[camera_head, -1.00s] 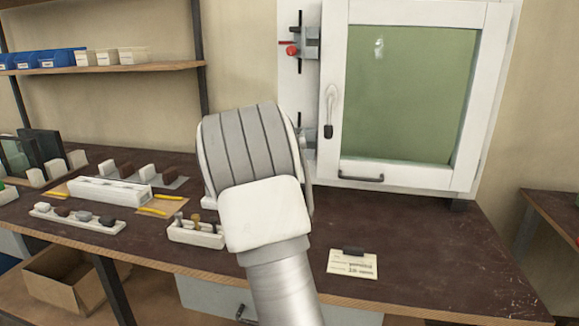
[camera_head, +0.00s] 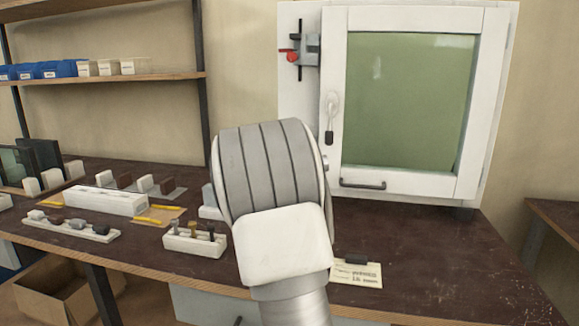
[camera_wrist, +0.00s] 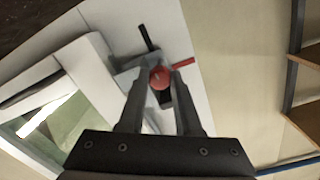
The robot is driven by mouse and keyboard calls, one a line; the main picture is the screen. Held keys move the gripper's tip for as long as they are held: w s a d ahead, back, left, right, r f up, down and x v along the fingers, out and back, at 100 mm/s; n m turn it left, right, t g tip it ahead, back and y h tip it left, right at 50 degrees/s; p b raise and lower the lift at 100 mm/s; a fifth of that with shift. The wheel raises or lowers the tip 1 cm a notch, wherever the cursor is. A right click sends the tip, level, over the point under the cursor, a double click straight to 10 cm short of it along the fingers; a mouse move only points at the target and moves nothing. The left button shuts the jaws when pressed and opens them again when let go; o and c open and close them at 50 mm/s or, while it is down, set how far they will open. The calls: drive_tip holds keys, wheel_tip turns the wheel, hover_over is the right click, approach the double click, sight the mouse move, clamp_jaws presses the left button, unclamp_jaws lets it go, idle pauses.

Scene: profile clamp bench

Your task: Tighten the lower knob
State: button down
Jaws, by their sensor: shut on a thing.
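In the wrist view, a round red knob (camera_wrist: 160,77) sits between my two fingertips, and my gripper (camera_wrist: 160,75) is shut on it. Behind it is a clamp with dark bars (camera_wrist: 149,38) and a red lever (camera_wrist: 184,63), on a white panel. In the head view the upper clamp (camera_head: 308,50), with its red knob (camera_head: 288,56), stands free on the white panel left of the cabinet door. The gripper is apart from it, so the held knob is the lower one. My arm hides the lower clamp and my fingers in the head view.
The white cabinet door (camera_head: 480,110) with a green window is shut, right of the clamps, its handle (camera_head: 332,118) close by. On the dark bench are a tool holder (camera_head: 195,242), a white tray (camera_head: 72,226) and a label card (camera_head: 357,272). The bench's right side is clear.

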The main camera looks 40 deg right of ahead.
drive_tip(key=c, duration=0.6)
unclamp_jaws()
drive_tip(key=p+v, duration=0.3)
drive_tip(key=v, duration=1.4)
drive_tip(key=shift+a, duration=0.25)
